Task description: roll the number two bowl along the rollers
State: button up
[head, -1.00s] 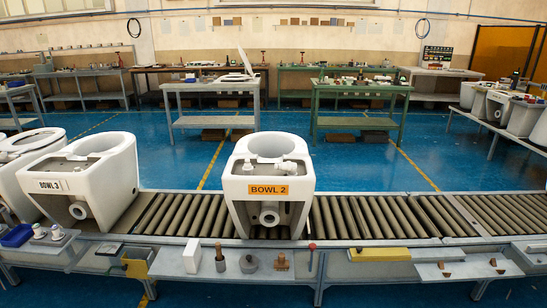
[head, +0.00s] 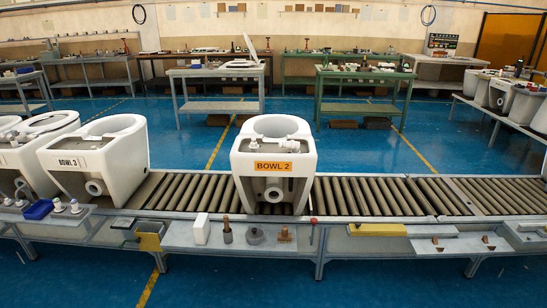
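The number two bowl (head: 240,165) is a white toilet bowl with an orange "BOWL 2" label on its near face. It sits upright on the roller conveyor (head: 370,196), near the middle of the head view. Bare rollers show on both sides of it, with a long clear run to the right. My gripper is not in view.
Bowl 3 (head: 125,160) stands on the line to the left, with more white bowls beyond it. A ledge along the near side holds a white block (head: 201,229), small tools and a yellow block (head: 377,230). Workbenches (head: 215,73) stand behind, across blue floor.

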aim_at(274, 157)
jog(key=k, duration=1.05)
jog(key=z, duration=0.35)
jog(key=i, duration=1.3)
jog(key=u, duration=0.65)
jog(key=i, duration=1.1)
jog(key=u, duration=0.3)
